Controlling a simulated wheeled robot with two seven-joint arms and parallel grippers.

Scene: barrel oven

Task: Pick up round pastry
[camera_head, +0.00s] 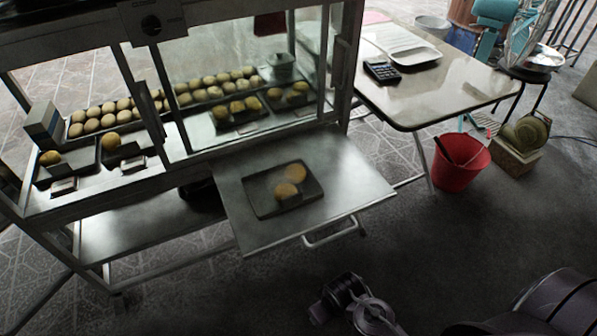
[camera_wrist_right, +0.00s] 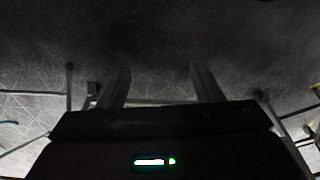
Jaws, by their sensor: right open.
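Round golden pastries (camera_head: 287,190) lie on a dark tray (camera_head: 262,207) on the pulled-out metal shelf (camera_head: 350,181) in front of the glass cabinet. They sit close together, toward the right part of the tray. My right gripper (camera_wrist_right: 158,78) is open and empty in the right wrist view, with its two fingers apart over dark floor. No pastry shows in that view. In the head view my arm (camera_head: 355,303) is low at the bottom, below and apart from the shelf; its fingers are not clear there. My left gripper is not in view.
The glass cabinet (camera_head: 240,145) holds rows of pastries and more dark trays. A table (camera_head: 440,85) with a calculator (camera_head: 382,71) and a white tray (camera_head: 402,44) stands to the right. A red bucket (camera_head: 460,170) stands on the floor beside it. The floor before the shelf is clear.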

